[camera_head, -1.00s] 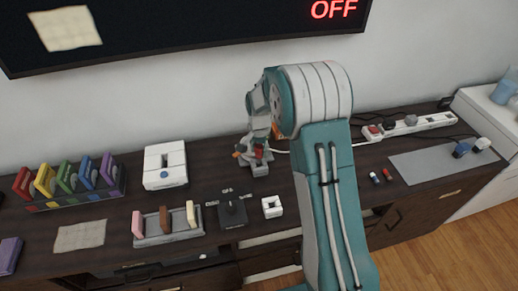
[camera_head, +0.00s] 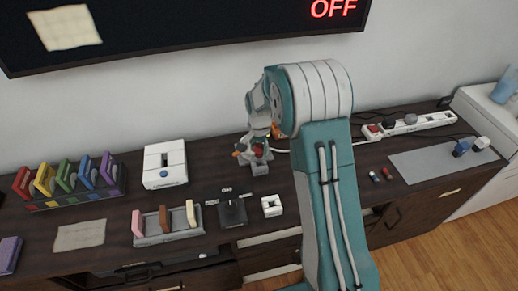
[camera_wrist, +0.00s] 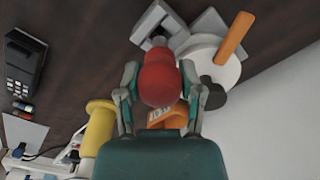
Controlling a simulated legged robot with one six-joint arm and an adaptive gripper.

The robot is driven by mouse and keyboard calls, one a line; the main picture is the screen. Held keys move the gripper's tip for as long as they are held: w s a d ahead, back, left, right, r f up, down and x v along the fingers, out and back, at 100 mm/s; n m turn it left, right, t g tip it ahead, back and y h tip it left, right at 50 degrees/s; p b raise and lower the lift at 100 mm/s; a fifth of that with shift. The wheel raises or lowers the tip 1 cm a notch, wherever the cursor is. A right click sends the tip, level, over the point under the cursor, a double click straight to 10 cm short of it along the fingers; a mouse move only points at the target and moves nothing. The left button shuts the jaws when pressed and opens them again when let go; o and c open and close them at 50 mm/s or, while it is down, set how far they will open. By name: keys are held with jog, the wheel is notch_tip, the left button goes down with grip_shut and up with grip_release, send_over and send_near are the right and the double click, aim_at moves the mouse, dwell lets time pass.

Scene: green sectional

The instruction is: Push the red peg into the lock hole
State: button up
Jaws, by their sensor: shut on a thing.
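My gripper (camera_wrist: 160,95) is shut on the red peg (camera_wrist: 159,78), whose rounded end shows between the fingers in the wrist view. In the head view the red peg (camera_head: 259,149) is small and partly covered by my gripper. The lock assembly has grey blocks (camera_wrist: 150,25), a white disc (camera_wrist: 232,70) and an orange lever (camera_wrist: 235,38), just beyond the peg. Its grey base (camera_head: 261,169) stands near the back of the dark table. The lock hole is hidden, so I cannot tell how deep the peg sits.
A yellow cylinder (camera_wrist: 98,125) lies left of my gripper in the wrist view. In the head view a white box (camera_head: 165,163) and a small white block (camera_head: 272,206) stand left and in front. A power strip (camera_head: 420,124) lies at the right.

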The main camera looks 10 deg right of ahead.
aim_at(259, 157)
jog(key=shift+f, duration=2.2)
jog(key=o, duration=1.2)
notch_tip(259, 157, up, 12)
jog(key=shift+f, duration=0.1)
